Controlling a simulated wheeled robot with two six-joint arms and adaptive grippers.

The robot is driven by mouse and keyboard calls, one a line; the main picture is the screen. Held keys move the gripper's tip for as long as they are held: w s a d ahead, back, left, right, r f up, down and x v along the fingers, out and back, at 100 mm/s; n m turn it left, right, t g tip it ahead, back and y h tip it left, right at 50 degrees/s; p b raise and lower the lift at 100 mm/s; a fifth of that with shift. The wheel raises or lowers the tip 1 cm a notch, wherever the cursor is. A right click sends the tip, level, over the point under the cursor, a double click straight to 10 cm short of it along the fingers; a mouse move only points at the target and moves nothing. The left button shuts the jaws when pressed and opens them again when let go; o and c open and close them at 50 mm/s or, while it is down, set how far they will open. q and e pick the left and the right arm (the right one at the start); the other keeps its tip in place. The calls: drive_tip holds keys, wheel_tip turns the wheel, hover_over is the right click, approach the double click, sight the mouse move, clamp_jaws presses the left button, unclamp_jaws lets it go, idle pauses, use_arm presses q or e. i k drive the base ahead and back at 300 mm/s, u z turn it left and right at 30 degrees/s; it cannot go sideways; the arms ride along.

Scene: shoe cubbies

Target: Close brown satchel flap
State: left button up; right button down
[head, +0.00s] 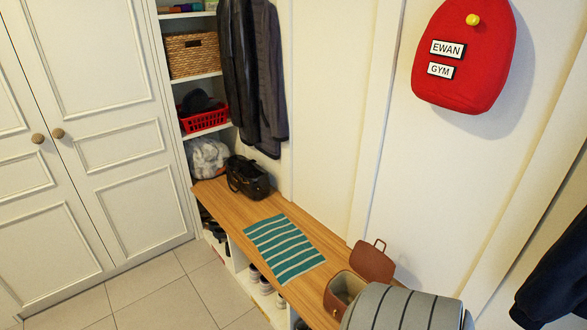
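The brown satchel (338,300) stands on the wooden bench near the wall, low and right of centre in the head view. Its flap (371,264) is up and leans back toward the wall, with a handle loop at the top. The light inside of the bag shows through its open top. A grey striped roll or cushion in front hides the satchel's lower right part. Neither of my grippers is in view.
The grey striped roll or cushion (400,312) sits right beside the satchel, at the near side. A teal striped mat (283,248) lies flat on the bench (222,200). A black bag (248,178) stands farther back. A red backpack (465,55) hangs on the wall.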

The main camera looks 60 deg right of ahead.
sight(372, 263)
drive_tip(key=u, duration=0.95)
drive_tip(key=k, duration=0.5)
drive_tip(key=z, duration=1.55)
